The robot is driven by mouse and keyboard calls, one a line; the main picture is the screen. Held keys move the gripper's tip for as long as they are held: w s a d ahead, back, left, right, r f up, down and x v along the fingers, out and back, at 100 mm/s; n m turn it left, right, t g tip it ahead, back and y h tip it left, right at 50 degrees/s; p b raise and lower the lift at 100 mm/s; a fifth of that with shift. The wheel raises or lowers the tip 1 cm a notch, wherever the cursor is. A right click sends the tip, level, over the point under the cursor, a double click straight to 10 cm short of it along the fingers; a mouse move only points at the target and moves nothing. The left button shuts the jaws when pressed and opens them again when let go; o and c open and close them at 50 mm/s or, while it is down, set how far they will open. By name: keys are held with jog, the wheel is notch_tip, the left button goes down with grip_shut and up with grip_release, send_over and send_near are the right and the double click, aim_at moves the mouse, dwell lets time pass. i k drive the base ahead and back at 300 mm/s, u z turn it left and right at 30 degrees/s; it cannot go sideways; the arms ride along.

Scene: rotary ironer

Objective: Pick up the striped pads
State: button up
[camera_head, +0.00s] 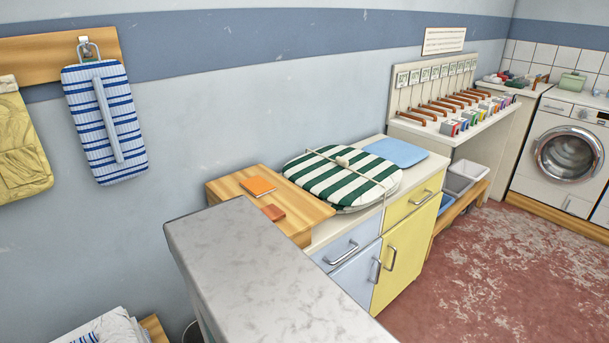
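A round green-and-white striped pad (341,179), perhaps more than one stacked, lies flat on the low cabinet against the wall. A thin cord crosses its top with a small beige piece near the middle. A flat blue-and-white striped piece (105,120) hangs from a metal hook on the wall at upper left, with a pale strap down its front. My gripper is not in view.
A wooden board (230,190) with two small orange items lies left of the green pad; a blue folded cloth (396,152) lies right of it. A grey mottled slab (263,275) fills the near foreground. Worn red floor (500,275) is open at right, before the washing machine (562,155).

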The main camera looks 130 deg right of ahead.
aim_at(348, 179)
jog(key=u, duration=1.45)
jog(key=k, duration=0.1)
jog(key=z, duration=2.55)
jog(key=k, duration=0.15)
jog(key=z, duration=2)
jog(key=k, duration=0.25)
jog(key=z, duration=1.6)
